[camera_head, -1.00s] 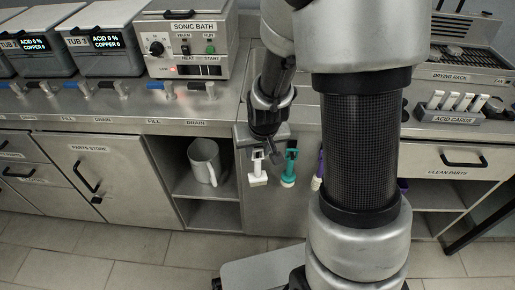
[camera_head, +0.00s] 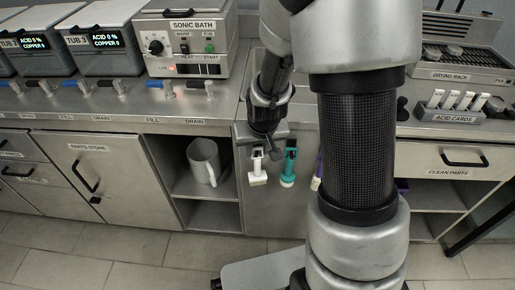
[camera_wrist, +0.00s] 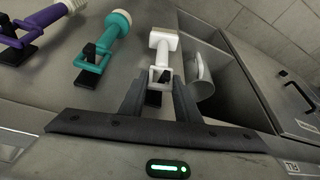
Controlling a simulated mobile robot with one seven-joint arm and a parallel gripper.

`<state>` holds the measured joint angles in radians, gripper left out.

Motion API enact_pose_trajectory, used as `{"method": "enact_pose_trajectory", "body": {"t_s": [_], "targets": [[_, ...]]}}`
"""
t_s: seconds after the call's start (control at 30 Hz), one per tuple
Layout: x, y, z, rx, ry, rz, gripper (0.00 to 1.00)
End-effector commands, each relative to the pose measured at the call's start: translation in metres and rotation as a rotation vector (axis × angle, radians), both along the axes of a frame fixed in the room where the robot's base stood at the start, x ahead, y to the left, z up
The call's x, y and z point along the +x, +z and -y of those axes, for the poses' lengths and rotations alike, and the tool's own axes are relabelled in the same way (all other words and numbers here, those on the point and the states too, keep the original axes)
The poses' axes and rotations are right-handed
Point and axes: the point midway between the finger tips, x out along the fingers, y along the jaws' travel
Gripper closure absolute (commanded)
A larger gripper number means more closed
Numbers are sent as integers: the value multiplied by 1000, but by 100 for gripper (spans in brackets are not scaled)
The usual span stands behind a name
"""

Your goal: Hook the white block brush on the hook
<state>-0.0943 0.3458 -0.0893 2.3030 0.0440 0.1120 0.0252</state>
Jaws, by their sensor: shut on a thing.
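The white block brush (camera_head: 257,174) hangs head down at the front of the counter, and it also shows in the wrist view (camera_wrist: 164,43). My gripper (camera_wrist: 157,82) has its two fingers on either side of the brush's white loop end and is shut on it. In the head view my gripper (camera_head: 268,146) is just above and beside the brush. A black hook (camera_wrist: 153,99) is right at the loop; I cannot tell whether the loop is fully seated on it. A teal brush (camera_head: 289,170) and a purple brush (camera_head: 317,172) hang on the right.
An open shelf with a grey pitcher (camera_head: 204,162) is left of the brushes. The sonic bath (camera_head: 183,47) stands on the counter above. The drying rack (camera_head: 464,68) and acid cards holder (camera_head: 448,114) are at the right. My arm hides part of the counter front.

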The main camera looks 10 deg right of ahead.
Motion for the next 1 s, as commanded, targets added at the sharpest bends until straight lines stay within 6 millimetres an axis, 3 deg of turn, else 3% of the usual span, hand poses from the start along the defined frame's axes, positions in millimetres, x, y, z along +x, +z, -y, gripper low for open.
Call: {"method": "enact_pose_trajectory", "body": {"t_s": [0.03, 0.17, 0.67, 0.83, 1.0], "targets": [[9, 4, 1, -3, 1, 25, 69], [9, 4, 2, -2, 0, 25, 49], [8, 6, 6, -5, -8, 25, 49], [1, 28, 4, -4, -4, 29, 49], [-17, 65, -1, -1, 0, 25, 49]]}}
